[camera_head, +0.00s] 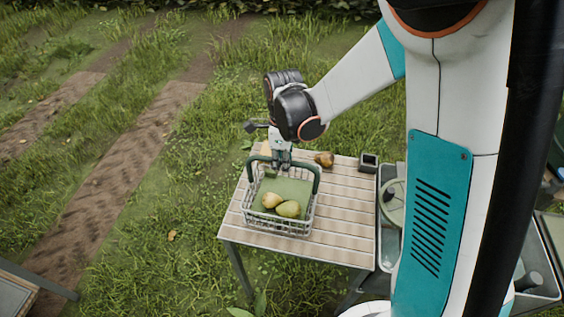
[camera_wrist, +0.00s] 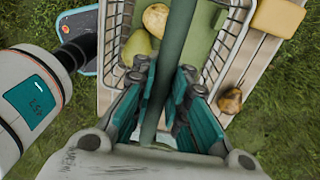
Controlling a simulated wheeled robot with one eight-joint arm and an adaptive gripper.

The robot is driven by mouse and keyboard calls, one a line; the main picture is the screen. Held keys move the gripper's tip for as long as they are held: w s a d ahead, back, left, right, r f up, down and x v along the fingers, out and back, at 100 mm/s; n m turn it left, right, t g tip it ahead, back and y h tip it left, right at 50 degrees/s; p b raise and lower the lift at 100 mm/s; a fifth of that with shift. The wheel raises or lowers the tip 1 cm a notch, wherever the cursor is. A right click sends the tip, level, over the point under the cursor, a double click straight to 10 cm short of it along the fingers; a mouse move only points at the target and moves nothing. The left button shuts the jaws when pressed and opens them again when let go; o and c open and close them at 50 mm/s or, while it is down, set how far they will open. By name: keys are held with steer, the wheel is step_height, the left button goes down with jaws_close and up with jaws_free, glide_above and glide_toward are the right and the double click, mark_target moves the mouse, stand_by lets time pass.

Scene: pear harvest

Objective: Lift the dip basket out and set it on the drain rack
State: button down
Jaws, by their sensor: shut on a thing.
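The dip basket (camera_head: 277,225) is a pale wire basket with a green floor and a dark green handle (camera_head: 317,178). It is over the slatted wooden table, roughly level; whether it touches the slats I cannot tell. Two pears (camera_head: 272,200) (camera_head: 288,209) lie in it. My gripper (camera_head: 281,160) is shut on the handle, which also runs between my fingers in the wrist view (camera_wrist: 172,65). The basket's wire wall shows there too (camera_wrist: 235,45). I cannot pick out a separate drain rack for certain.
The slatted table (camera_head: 340,225) is clear to the basket's right. A brown pear (camera_head: 324,159) and a small dark device (camera_head: 369,162) lie at its back. A yellow block (camera_wrist: 277,17) is near the basket. A metal tub (camera_head: 389,232) stands right of the table, partly behind my body.

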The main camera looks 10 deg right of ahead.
steer(key=shift+s+a+f+b, duration=0.1)
steer(key=shift+s+f+b, duration=0.25)
steer(key=shift+f+b, duration=0.15)
stand_by(0.5)
steer(key=c, duration=1.5)
jaws_free()
steer(key=shift+r, duration=0.1)
steer(key=r, duration=1.2)
steer(key=shift+w, duration=0.3)
steer(key=s+d+n+t+b, duration=0.2)
steer(key=s+d+n, duration=0.1)
steer(key=s+n, duration=0.2)
steer(key=s+d+n+t+b, duration=0.2)
steer(key=s+n, duration=0.4)
steer(key=n, duration=0.4)
steer(key=s+d+n+t+b, duration=0.2)
steer(key=s+d+n+t, duration=0.1)
steer(key=s+d+n, duration=0.2)
steer(key=shift+s+d+f+n+t+b, duration=0.15)
steer(key=shift+d+n+t+b, duration=0.3)
steer(key=shift+n, duration=0.75)
